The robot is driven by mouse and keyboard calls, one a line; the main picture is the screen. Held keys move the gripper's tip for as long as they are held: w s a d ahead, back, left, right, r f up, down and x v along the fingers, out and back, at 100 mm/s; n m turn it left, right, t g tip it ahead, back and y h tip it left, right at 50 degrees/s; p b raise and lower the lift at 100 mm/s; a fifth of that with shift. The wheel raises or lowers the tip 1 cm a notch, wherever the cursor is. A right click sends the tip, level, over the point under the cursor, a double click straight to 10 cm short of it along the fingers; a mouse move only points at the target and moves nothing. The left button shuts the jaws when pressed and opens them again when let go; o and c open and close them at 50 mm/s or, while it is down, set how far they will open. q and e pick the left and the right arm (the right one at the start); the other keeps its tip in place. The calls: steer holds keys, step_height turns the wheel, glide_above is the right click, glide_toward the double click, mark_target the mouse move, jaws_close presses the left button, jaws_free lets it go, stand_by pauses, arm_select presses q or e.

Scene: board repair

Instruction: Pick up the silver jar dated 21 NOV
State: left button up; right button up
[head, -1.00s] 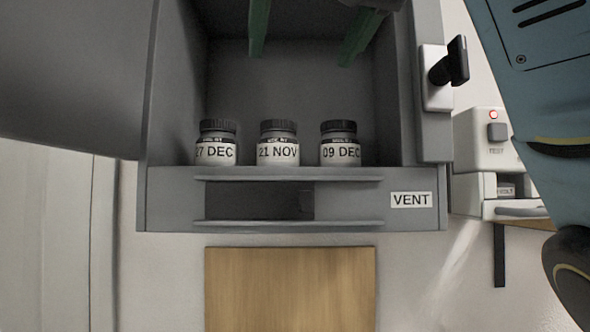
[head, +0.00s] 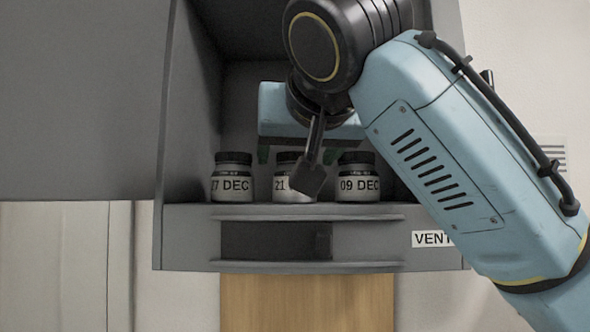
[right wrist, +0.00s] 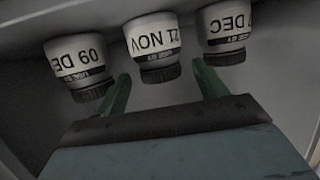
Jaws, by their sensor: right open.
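The silver jar dated 21 NOV (head: 281,183) stands upright with a dark lid, in the middle of a row of three in the grey cabinet. A dark part of my right arm hides much of its label in the head view. The jar shows whole, upside down, in the right wrist view (right wrist: 153,42). My left gripper is not in view.
The 27 DEC jar (head: 232,177) stands close on the left and the 09 DEC jar (head: 358,178) close on the right. The cabinet's side wall (head: 190,110) and open door (head: 80,100) bound the left. A VENT label (head: 430,239) is on the lower front.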

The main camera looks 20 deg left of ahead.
steer(key=shift+w+a, duration=0.1)
steer(key=shift+w, duration=0.1)
steer(key=shift+s, duration=0.1)
steer(key=shift+c, duration=0.8)
steer(key=c, duration=1)
